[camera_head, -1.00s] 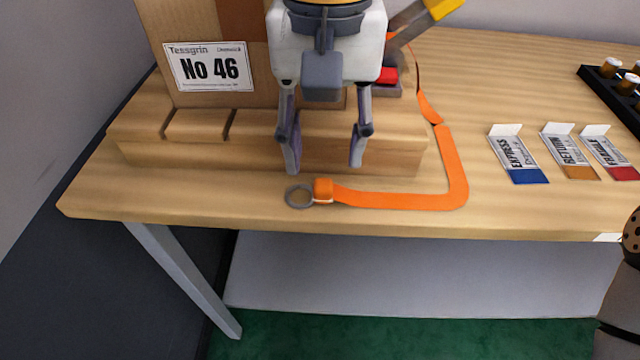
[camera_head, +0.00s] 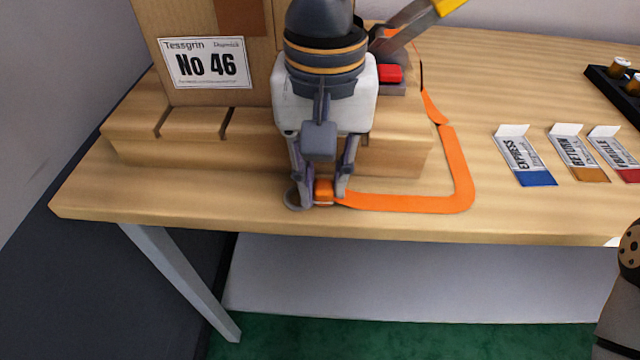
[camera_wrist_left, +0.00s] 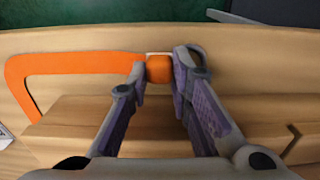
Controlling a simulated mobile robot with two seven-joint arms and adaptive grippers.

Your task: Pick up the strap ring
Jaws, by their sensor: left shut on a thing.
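My left gripper (camera_head: 323,196) points down there and is shut on the orange looped end of the strap beside the ring. In the left wrist view this orange end (camera_wrist_left: 159,69) sits between the two fingers (camera_wrist_left: 161,78). The strap still lies on the table. My right gripper is not in view.
A wooden block (camera_head: 395,160) stands right behind the gripper, with a cardboard box labelled No 46 (camera_head: 207,68) on it. A red part and a yellow-handled thing (camera_head: 446,7) are behind. Label cards (camera_head: 524,157) and a black rack (camera_head: 610,88) are at right.

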